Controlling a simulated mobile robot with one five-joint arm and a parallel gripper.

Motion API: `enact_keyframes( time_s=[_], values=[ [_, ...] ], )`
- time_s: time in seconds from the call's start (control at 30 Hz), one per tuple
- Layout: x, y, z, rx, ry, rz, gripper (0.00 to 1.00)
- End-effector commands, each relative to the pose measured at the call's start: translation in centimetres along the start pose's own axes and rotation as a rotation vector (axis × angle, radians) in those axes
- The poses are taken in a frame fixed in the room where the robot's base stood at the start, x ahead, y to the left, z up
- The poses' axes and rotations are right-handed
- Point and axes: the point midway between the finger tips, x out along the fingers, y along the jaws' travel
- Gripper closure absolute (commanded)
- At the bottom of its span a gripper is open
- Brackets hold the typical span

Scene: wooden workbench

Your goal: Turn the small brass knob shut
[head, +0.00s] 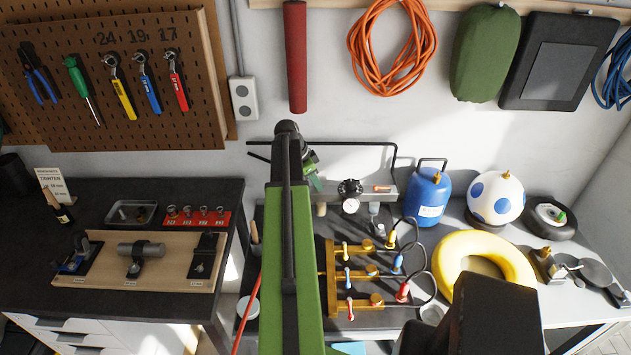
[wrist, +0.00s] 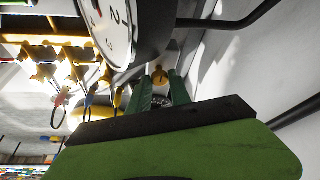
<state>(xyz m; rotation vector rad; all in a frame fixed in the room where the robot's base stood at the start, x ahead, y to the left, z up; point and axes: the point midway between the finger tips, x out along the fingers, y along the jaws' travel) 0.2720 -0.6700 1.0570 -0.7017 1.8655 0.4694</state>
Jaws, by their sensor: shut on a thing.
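The small brass knob (wrist: 160,75) shows in the wrist view, at the tips of my gripper (wrist: 162,88). The two green fingers stand either side of it and are shut on it. Part of the knob is hidden between the fingers. A round white gauge (wrist: 113,32) with a dark rim is close beside the fingers, at the upper left. In the head view my arm reaches up over the bench, with my gripper (head: 313,178) left of the gauge (head: 351,204). The knob cannot be made out there.
A brass manifold (head: 333,285) with small coloured-handled valves and hoses stands right of my arm. A blue gas bottle (head: 428,197), a spotted ball (head: 495,197) and a yellow ring (head: 448,262) are farther right. A black pipe (head: 360,144) runs along the wall behind.

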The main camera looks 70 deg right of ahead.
Motion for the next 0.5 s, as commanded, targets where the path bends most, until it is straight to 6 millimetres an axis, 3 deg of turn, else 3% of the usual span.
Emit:
enact_keyframes(
  time_s=[0.5],
  values=[
    [-0.06,0.36,0.01,-0.327,0.003,-0.141,1.0]
  ],
)
